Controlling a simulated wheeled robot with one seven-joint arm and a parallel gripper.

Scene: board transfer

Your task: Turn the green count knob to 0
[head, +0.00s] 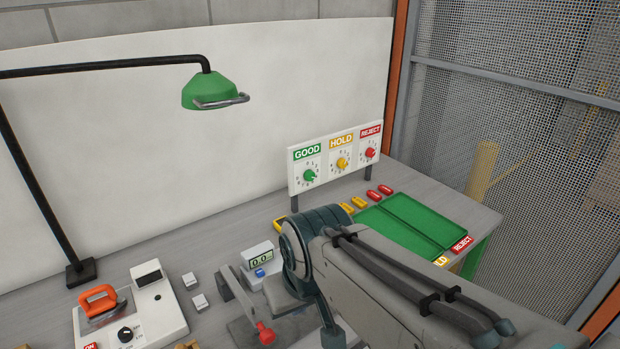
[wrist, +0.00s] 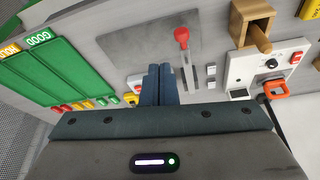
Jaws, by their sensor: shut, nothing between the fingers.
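The green count knob (head: 309,176) is on the white panel under the GOOD label (head: 307,152), at the left of the three dials. A ring of small marks surrounds it; its pointer setting is too small to read. The yellow knob (head: 342,163) under HOLD and the red knob (head: 370,153) under REJECT sit to its right. My gripper (wrist: 157,70) is shut and empty in the wrist view, over the bench and apart from the panel. In the head view my arm hides the gripper. The panel does not show in the wrist view.
A red-handled lever (wrist: 181,36) stands near my gripper. A small display (head: 261,260), a white station (head: 160,322) and a green lamp (head: 208,92) are at left.

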